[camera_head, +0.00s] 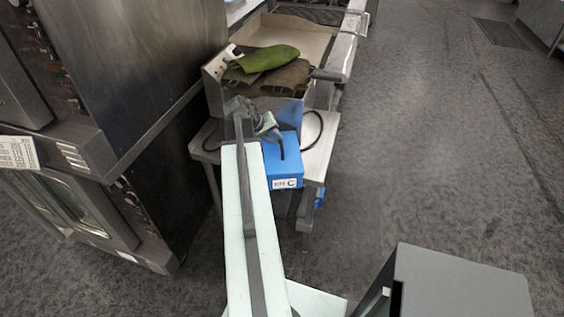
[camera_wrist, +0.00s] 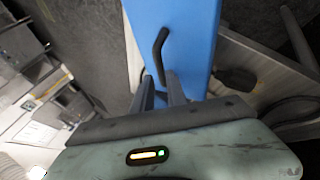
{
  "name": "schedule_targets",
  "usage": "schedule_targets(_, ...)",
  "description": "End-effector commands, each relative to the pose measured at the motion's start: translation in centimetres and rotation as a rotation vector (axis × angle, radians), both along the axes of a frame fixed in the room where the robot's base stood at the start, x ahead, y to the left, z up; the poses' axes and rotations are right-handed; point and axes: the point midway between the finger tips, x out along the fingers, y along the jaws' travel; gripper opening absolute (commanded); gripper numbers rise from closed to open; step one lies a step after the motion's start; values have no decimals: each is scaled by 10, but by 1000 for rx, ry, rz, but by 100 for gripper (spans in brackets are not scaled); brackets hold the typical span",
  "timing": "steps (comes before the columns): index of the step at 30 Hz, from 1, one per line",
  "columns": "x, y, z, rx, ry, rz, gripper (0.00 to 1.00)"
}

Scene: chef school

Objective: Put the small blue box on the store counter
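The small blue box (camera_head: 282,165) has a white label on its near side and a dark strip on its top. It is at the front of a low metal table (camera_head: 316,165). My gripper (camera_head: 270,128) is over the box's far part, partly hidden by my arm. In the wrist view, the box's blue surface (camera_wrist: 190,25) fills the upper middle. I cannot identify the store counter.
A metal appliance (camera_head: 215,78) stands behind the box, with green and brown cloths (camera_head: 268,62) on it. Tall steel ovens (camera_head: 130,75) close off the left. A grey box-shaped unit (camera_head: 460,282) is at lower right. Open floor (camera_head: 430,160) lies to the right.

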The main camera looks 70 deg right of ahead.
Motion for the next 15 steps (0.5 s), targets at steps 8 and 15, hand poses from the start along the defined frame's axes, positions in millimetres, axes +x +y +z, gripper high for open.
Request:
schedule_targets(8, -5, -9, -21, 0, -1, -1, 18)
schedule_targets(15, -17, -27, -50, 2, -2, -1, 18)
